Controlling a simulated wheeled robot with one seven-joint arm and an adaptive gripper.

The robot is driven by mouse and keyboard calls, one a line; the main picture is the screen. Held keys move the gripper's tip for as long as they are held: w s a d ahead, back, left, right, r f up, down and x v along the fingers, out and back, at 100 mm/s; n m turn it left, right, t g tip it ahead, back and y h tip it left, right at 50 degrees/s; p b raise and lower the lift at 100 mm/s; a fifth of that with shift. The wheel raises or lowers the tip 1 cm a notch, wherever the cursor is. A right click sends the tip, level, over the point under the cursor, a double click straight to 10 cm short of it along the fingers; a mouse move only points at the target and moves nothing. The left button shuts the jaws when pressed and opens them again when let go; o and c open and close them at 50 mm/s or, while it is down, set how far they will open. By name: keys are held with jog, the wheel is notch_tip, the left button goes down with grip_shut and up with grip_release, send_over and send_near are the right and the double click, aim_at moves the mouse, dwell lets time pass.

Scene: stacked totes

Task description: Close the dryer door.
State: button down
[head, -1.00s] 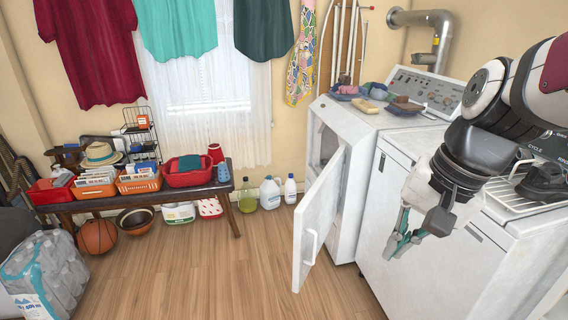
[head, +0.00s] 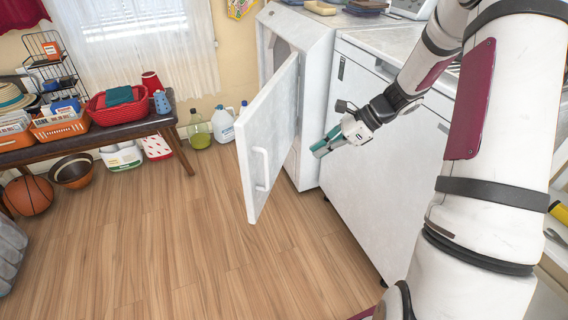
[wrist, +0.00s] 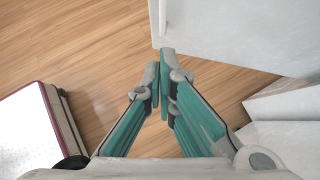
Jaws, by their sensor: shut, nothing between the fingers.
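The white dryer door (head: 268,135) stands open in the head view, swung out toward the floor, with its handle (head: 261,168) on the outer face. The white dryer (head: 318,105) is behind it, and part of its dark opening shows past the door's edge. A white panel (wrist: 235,35) lies just beyond the fingertips there; contact cannot be told.
A second white machine (head: 385,165) stands right of the dryer, close to my arm. A bench (head: 125,130) with baskets is at the left, with bottles (head: 222,122) on the floor beside it. The wooden floor (head: 190,235) before the door is clear.

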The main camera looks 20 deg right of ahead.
jog(key=b, duration=0.3)
send_near(267, 175)
notch_tip(267, 175, down, 3)
jog(key=shift+w+a+b, duration=0.35)
jog(key=shift+a, duration=0.3)
jog(key=shift+w+a+b, duration=0.3)
jog(key=shift+w+a, duration=0.1)
jog(key=shift+a, duration=0.25)
